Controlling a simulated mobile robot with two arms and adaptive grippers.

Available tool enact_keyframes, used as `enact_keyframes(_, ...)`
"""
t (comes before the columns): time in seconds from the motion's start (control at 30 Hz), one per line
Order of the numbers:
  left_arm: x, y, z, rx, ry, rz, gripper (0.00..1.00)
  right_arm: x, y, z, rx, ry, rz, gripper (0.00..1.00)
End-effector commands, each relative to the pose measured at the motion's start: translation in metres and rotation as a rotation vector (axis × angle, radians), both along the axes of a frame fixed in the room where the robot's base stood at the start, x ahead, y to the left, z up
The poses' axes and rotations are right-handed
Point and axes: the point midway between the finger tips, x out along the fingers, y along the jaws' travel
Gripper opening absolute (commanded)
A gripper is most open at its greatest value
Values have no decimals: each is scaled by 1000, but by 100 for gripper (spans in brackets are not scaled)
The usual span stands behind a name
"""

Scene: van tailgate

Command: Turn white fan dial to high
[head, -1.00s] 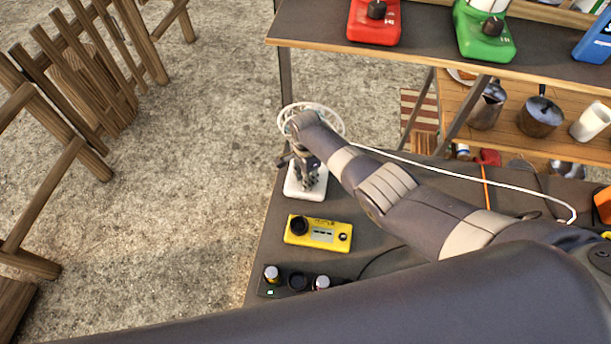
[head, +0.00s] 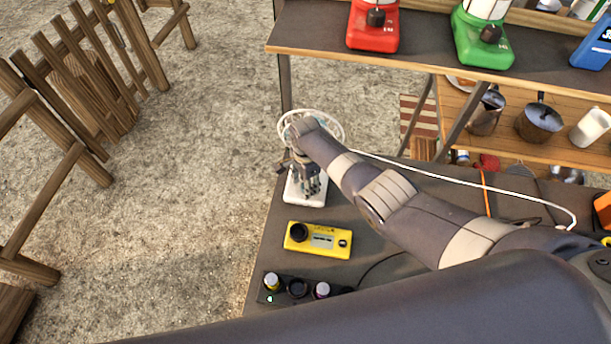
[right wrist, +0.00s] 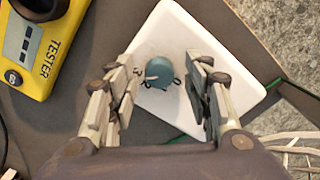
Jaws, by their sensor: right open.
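The white fan stands near the left edge of the dark table. Its white base (head: 305,198) and round wire guard (head: 338,124) show around my right gripper (head: 309,180) in the head view. In the right wrist view the white base (right wrist: 172,28) carries a round teal dial (right wrist: 159,73) with dark marks around it. My right gripper (right wrist: 160,95) is open, with one finger on each side of the dial and a gap on both sides. The dial is hidden behind the gripper in the head view. My left gripper is not in view.
A yellow tester (head: 318,240) lies just in front of the fan base. A dark block with several knobs (head: 297,287) is at the front edge. A shelf at the back holds red (head: 373,30) and green (head: 484,42) devices. A white cord (head: 460,180) crosses the table.

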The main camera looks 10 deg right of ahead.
Motion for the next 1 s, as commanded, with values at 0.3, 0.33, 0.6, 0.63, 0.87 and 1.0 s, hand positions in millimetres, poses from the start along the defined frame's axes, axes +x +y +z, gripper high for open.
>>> enact_keyframes(0.3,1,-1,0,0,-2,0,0,0,-1,24,1,-3,0,46)
enact_keyframes(0.33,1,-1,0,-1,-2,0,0,1,0,29,1,-4,0,46)
enact_keyframes(0.6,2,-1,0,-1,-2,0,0,1,0,72,1,-4,-1,46)
enact_keyframes(0.63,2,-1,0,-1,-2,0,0,1,0,77,1,-4,-1,46)
enact_keyframes(0.87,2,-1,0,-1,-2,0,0,1,0,109,0,-3,-1,46)
enact_keyframes(1.0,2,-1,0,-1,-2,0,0,0,-1,117,-1,-1,-1,46)
